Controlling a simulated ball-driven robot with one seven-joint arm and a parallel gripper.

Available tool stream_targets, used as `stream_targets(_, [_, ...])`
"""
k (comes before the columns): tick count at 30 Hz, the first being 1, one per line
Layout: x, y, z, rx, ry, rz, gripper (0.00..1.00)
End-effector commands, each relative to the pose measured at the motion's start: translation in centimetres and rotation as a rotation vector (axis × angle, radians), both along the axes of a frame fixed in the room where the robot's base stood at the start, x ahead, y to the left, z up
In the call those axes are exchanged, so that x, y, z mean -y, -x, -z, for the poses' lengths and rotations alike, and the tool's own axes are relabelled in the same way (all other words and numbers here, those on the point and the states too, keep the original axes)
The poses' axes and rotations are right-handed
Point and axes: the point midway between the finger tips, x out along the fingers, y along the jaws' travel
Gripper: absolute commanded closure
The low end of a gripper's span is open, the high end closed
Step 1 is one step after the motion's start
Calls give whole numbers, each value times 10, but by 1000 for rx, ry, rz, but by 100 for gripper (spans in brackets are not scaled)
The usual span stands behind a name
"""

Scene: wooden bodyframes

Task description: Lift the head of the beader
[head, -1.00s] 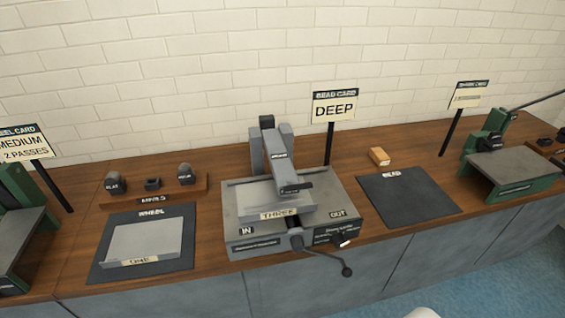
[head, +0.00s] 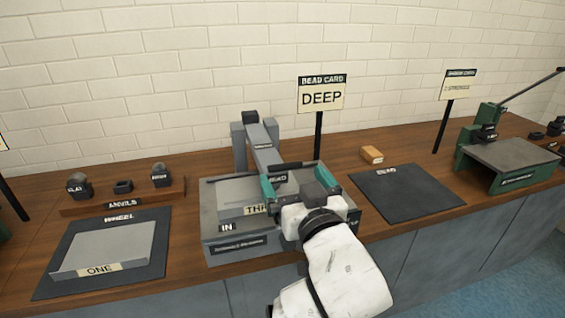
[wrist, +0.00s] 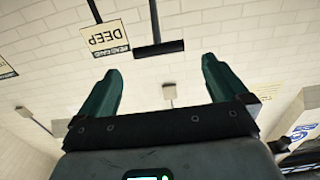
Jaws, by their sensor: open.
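The beader (head: 211,213) is a grey machine in the middle of the bench. Its head arm (head: 266,151) slopes forward from the rear column and looks lowered over the bed. A grey panel (head: 236,193), its label partly covered, lies on the bed. My gripper (head: 292,173), with teal fingers, is above the front right of the bed, by the head's front end. Its fingers are spread. The head's front end, the crank and the OUT label are mostly hidden behind my gripper and arm. The wrist view shows the open fingers (wrist: 158,75) and a dark T-shaped bar (wrist: 158,48) beyond them.
Left are a panel marked ONE (head: 105,248) on the WHEEL mat and an anvil rack (head: 122,199). Right are the empty BEAD mat (head: 408,193), a small wooden block (head: 372,155) and a green machine (head: 505,155). The DEEP card (head: 321,95) stands behind the beader.

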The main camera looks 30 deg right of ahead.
Motion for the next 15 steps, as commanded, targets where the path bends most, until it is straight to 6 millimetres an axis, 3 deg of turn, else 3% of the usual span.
stream_targets(9, [17, -56, 0, -3, 1, 3, 0])
stream_targets(15, [22, -76, 0, -2, -1, 1, 0])
